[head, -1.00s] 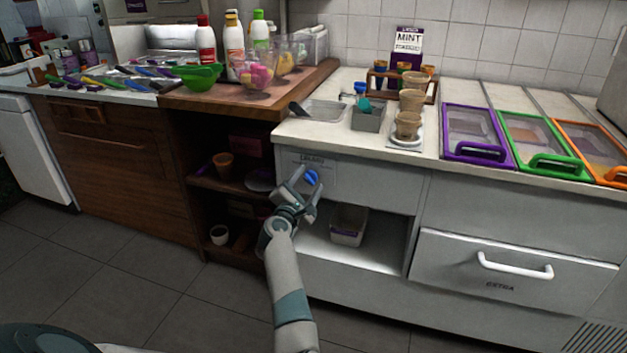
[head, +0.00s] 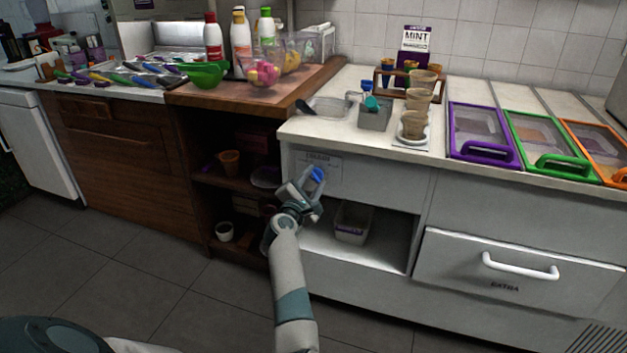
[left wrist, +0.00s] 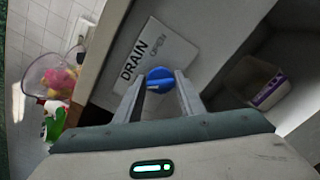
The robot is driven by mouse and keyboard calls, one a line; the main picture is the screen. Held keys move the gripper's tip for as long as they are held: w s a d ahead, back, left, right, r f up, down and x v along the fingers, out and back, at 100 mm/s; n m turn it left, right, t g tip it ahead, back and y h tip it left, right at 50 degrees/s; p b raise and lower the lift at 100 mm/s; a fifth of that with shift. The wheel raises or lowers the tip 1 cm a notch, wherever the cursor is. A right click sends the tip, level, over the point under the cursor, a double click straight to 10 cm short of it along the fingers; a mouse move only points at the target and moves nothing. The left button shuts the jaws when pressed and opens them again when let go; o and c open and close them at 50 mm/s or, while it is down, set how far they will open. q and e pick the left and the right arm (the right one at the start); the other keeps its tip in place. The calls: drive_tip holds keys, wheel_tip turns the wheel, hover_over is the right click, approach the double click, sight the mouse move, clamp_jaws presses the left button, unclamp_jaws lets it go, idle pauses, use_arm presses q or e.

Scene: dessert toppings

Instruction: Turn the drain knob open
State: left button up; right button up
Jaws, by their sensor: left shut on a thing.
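The blue drain knob (head: 317,174) is on the white counter's front panel, near its left end. In the left wrist view the knob (left wrist: 159,78) shows between the tips of my left gripper (left wrist: 160,86). A label plate (left wrist: 148,56) reading DRAIN and OPEN is beside it, and a white mark shows on the knob. In the head view my left gripper (head: 309,187) is at the knob and partly covers it. The fingers are closed on the knob's sides. My right gripper is not in view.
Below the panel is an open shelf with a white container (head: 352,223). A white-handled drawer (head: 512,265) is to the right. A dark wooden shelf unit (head: 230,205) stands close on the left. Cups (head: 412,125) and a metal container (head: 375,115) stand on the counter above.

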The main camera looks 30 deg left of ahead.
use_arm(q)
drive_tip(key=shift+m, duration=1)
drive_tip(key=m+p, duration=0.1)
drive_tip(key=m, duration=0.1)
drive_tip(key=shift+m, duration=0.3)
drive_tip(key=m, duration=0.2)
drive_tip(key=shift+f+m+p, duration=0.1)
drive_tip(key=shift+m+p, duration=0.25)
drive_tip(key=shift+m, duration=0.95)
drive_tip(key=m+p, duration=0.1)
drive_tip(key=m, duration=0.1)
drive_tip(key=shift+f+m, duration=0.1)
drive_tip(key=shift+m, duration=0.2)
drive_tip(key=shift+m+p, duration=0.65)
drive_tip(key=shift+m, duration=0.25)
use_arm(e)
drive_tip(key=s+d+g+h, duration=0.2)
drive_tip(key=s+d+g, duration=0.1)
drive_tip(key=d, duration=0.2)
use_arm(q)
drive_tip(key=shift+f+m+p, duration=0.2)
drive_tip(key=shift+m+p, duration=0.45)
drive_tip(key=shift+m, duration=1.25)
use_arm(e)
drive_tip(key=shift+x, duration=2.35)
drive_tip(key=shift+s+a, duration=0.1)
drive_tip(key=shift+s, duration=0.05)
